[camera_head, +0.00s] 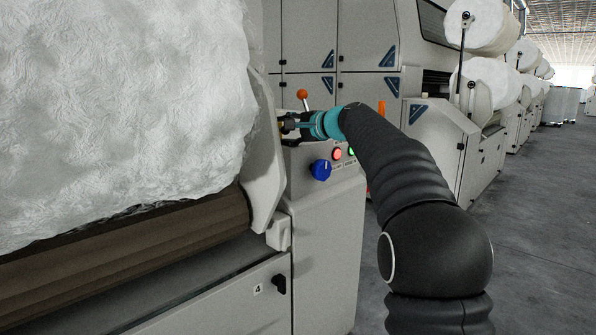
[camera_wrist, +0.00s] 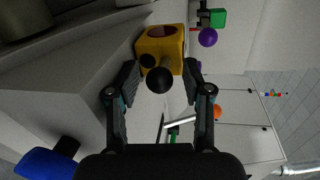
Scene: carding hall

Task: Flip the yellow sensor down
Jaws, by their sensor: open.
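The yellow sensor (camera_wrist: 178,45) shows in the wrist view as a yellow block with a dark red oval on its face. A black ball-shaped knob (camera_wrist: 160,80) stands out in front of it, toward the camera. My gripper (camera_wrist: 160,82) is open, with one finger on each side of the black knob and the fingertips close to the block's lower edge. I cannot tell whether a finger touches it. In the head view my gripper (camera_head: 291,125) is at the machine's side above the control panel, and the sensor is mostly hidden there.
Close by are an orange-knobbed lever (camera_head: 302,94), a red button (camera_head: 337,154), a green button and a blue knob (camera_head: 321,169) on the panel. A large white fibre roll (camera_head: 120,110) fills the left. The aisle floor (camera_head: 540,200) at right is clear.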

